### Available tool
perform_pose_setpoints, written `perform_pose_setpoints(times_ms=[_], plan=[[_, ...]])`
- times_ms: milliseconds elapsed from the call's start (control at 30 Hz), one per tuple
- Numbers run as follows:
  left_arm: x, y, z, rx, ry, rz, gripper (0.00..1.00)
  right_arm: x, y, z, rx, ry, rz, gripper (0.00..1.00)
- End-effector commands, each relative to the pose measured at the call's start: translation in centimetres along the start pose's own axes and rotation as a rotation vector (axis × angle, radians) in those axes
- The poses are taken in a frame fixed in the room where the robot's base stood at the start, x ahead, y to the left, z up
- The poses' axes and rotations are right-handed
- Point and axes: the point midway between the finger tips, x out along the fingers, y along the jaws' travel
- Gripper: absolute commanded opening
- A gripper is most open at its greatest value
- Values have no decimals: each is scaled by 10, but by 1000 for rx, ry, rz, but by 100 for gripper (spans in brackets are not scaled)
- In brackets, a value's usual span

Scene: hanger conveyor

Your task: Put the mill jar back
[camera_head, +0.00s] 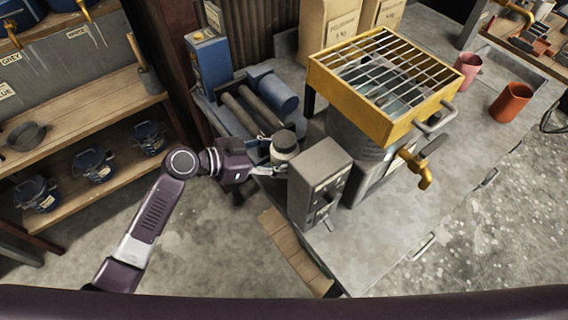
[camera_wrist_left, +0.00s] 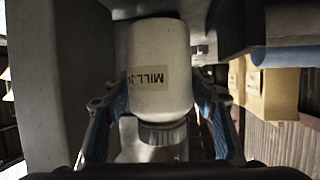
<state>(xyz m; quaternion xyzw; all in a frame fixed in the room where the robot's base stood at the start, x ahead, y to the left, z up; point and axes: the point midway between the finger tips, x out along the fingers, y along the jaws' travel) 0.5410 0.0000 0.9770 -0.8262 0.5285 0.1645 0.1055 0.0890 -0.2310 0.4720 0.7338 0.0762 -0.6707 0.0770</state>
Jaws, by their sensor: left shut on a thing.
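In the head view the jar is upright, at the near right end of two grey rollers (camera_head: 258,107) on a blue roller stand (camera_head: 222,116). I cannot tell whether the jar touches anything below. My right gripper is out of view.
A grey control box (camera_head: 318,180) stands close right of the jar. Behind it is a yellow grated box (camera_head: 372,85) on a grey machine with a brass tap (camera_head: 422,170). A blue cylinder (camera_head: 275,92) lies by the rollers. Shelves with blue pots (camera_head: 93,164) stand left.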

Motion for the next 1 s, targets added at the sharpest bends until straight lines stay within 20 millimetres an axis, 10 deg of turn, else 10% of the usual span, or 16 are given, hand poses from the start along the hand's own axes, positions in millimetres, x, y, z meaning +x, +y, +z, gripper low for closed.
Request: perform_pose_setpoints(times_ms=[967,1000], plan=[[24,-1,55,3,6,-2,2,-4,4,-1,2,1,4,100],[24,0,58,2,1,0,53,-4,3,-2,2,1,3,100]])
